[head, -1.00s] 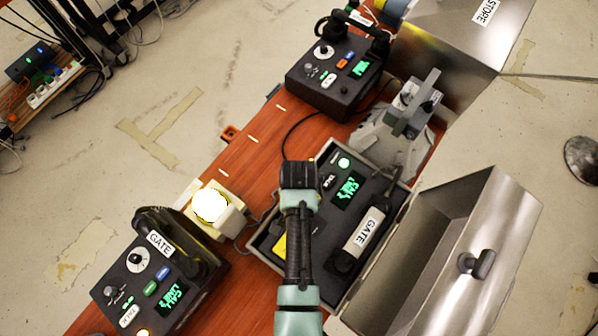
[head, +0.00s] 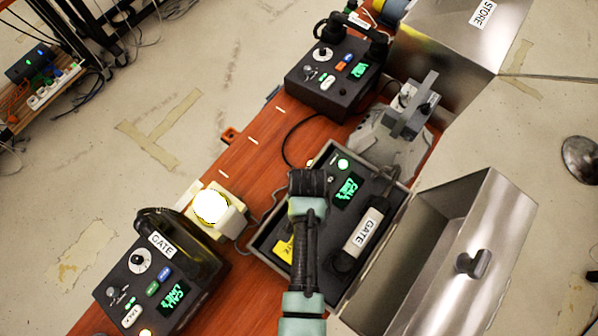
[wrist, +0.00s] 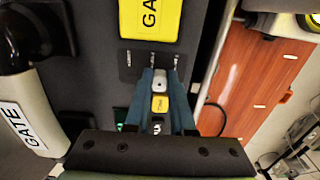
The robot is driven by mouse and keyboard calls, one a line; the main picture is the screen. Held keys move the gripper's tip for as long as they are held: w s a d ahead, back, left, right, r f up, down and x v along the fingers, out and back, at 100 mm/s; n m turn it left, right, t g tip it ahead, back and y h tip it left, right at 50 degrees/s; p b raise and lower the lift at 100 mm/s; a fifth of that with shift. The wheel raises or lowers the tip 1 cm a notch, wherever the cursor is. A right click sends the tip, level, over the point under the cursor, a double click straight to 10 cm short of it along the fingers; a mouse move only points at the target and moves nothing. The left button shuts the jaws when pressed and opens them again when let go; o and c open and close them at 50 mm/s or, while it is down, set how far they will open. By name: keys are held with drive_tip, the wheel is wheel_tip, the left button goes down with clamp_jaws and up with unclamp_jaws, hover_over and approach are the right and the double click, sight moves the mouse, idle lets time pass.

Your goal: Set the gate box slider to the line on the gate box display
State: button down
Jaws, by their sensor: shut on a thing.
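The gate box (head: 262,243) is the open grey case in the middle of the head view, with a yellow GATE label (wrist: 149,18). Its display (head: 347,190) shows green marks, too small to read a line. My gripper (head: 308,185) is over the box's panel, left of the display. In the wrist view my gripper (wrist: 160,76) is shut on the small grey slider knob (wrist: 159,84), just below the panel's tick marks. A yellow button (wrist: 159,104) sits below the knob. My gripper hides part of the slider's track.
A white GATE handset (head: 362,238) lies on the box's right side. The metal lid (head: 440,260) stands open to the right. A lit lamp (head: 211,207) and a second GATE phone (head: 150,270) are to the left. Another phone (head: 335,75) stands behind.

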drive_tip(key=shift+s+d, duration=0.3)
drive_tip(key=shift+d, duration=0.2)
drive_tip(key=c, duration=0.8)
unclamp_jaws()
drive_tip(key=shift+o, duration=0.2)
drive_tip(key=shift+r, duration=0.1)
wheel_tip(320, 180, up, 13)
